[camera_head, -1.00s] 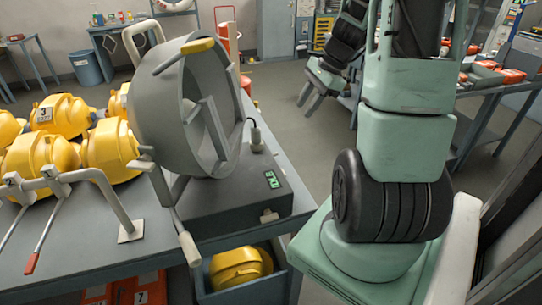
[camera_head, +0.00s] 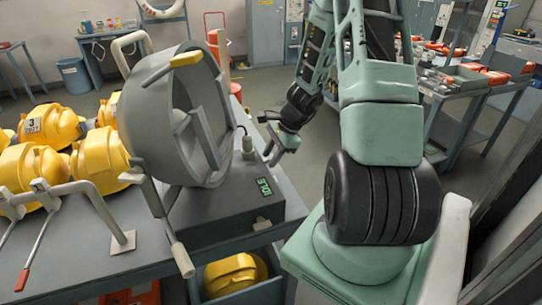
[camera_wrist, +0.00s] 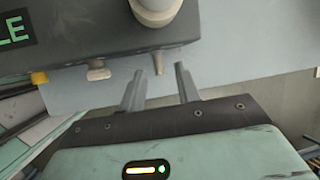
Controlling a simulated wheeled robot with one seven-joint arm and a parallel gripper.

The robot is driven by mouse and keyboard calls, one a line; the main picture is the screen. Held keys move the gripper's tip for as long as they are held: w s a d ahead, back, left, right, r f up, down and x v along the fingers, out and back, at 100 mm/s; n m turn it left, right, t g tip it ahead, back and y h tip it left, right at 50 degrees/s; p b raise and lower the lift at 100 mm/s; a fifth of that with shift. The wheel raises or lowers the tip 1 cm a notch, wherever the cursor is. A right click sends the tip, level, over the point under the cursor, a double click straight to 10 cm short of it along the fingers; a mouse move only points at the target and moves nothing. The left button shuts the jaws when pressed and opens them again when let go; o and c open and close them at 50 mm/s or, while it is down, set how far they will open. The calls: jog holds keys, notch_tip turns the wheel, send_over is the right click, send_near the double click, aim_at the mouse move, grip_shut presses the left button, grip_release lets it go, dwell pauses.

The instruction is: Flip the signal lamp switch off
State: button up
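The dark box (camera_head: 225,217) with a green IDLE display (camera_head: 264,187) stands on the bench, under a grey drum. A pale round post (camera_head: 247,143) rises at its far right corner. My gripper (camera_head: 271,154) is just right of that post, pointing toward the box. In the wrist view the post (camera_wrist: 155,10) is above my open, empty gripper (camera_wrist: 159,71). A small tapered peg (camera_wrist: 158,62) shows between the fingertips, apparently untouched. A pale knob (camera_wrist: 97,70) sits on the box's lower edge to the left. I cannot tell for certain which part is the lamp switch.
The grey drum (camera_head: 165,115) with a yellow grip stands over the box. A rack with orange cases (camera_head: 490,76) stands at the right.

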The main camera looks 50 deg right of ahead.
jog(key=shift+a+f, duration=0.1)
jog(key=shift+f, duration=0.15)
grip_shut()
jog(key=shift+w+a+r+g+h+p, duration=0.2)
jog(key=shift+r+g+h+p, duration=0.15)
jog(key=shift+h+p, duration=0.25)
jog(key=shift+f, duration=0.1)
grip_release()
